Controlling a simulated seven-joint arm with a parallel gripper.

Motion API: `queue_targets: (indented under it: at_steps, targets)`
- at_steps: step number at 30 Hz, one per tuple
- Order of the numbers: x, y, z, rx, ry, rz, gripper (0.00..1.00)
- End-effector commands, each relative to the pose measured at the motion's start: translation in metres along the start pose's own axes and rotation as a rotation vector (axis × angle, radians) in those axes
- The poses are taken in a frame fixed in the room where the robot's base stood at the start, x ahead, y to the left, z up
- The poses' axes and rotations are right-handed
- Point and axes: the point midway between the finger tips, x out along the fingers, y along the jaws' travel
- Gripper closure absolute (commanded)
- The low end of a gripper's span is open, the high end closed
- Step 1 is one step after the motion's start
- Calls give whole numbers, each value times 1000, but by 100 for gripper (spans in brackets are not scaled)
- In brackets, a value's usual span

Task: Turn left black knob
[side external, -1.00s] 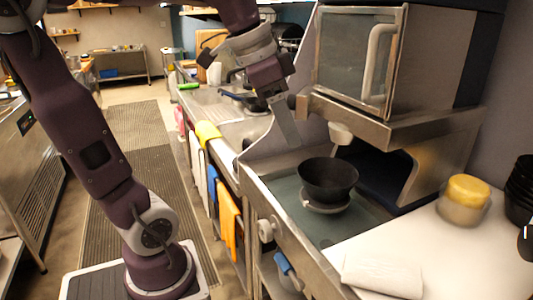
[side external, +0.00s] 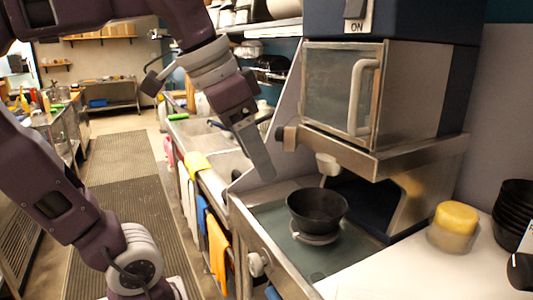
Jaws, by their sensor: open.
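A dark knob (side external: 288,138) sticks out at the left front end of the metal ledge under the glass-doored machine (side external: 380,90).
A black bowl (side external: 317,208) sits on a light round base below the machine's pale spout (side external: 327,164). A yellow-topped container (side external: 454,226) and stacked black bowls (side external: 514,213) stand on the white counter at right. A pale knob (side external: 257,264) is on the counter front.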

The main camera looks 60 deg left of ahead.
Motion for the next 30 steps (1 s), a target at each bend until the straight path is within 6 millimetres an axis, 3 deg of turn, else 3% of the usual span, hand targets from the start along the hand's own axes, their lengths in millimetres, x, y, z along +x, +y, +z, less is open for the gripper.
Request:
queue_targets:
  at_steps: [1,5,7,11,12,16,18,21,27,30]
  targets:
    - [-14,-2,-10,-25,-4,7,40]
    - [7,-26,-48,-602,-164,176,40]
    - [14,-48,-70,-907,-240,264,40]
    - [30,-115,-106,-1502,-397,444,40]
    - [34,-142,-114,-1681,-449,508,40]
    - [45,-236,-114,-2184,-623,726,40]
    - [48,-280,-104,-2376,-711,839,40]
    - [50,-327,-83,-2562,-819,978,40]
    - [93,-319,-68,-2557,-825,978,40]
    - [103,-310,-75,-2552,-824,976,40]
